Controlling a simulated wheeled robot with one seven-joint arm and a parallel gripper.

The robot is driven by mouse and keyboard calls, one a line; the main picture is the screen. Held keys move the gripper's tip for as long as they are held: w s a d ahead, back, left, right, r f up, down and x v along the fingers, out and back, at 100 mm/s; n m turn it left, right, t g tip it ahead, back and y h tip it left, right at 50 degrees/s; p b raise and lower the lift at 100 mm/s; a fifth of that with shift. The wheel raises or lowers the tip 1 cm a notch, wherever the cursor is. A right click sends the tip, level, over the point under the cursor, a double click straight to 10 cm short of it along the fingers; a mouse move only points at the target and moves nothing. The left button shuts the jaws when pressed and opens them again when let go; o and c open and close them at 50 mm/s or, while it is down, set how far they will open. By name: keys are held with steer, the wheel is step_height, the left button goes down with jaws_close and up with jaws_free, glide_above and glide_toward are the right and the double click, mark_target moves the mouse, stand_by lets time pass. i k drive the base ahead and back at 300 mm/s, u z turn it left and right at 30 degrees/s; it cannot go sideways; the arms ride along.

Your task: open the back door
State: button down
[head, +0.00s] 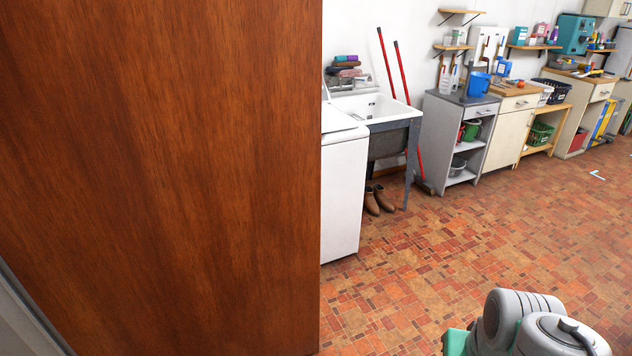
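A large brown wooden door panel (165,170) fills the left half of the head view, close to the camera. Its right edge is a straight vertical line, and the room shows past that edge. A pale grey strip (25,315) runs along its lower left side. No handle or hinge shows on the visible face, and I cannot tell how far the door stands open. Part of my arm, grey and green, shows at the bottom right, apart from the panel in the picture. My gripper is not in view.
A white appliance (342,190) stands just past the panel's edge, beside a utility tub (375,108). Boots (378,199) sit under the tub. A grey cabinet (458,140) and benches line the back wall. The tiled floor (470,245) is mostly clear.

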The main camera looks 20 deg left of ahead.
mark_target(161, 160)
steer(key=u, duration=0.05)
steer(key=i, duration=3.95)
steer(key=u, duration=5.4)
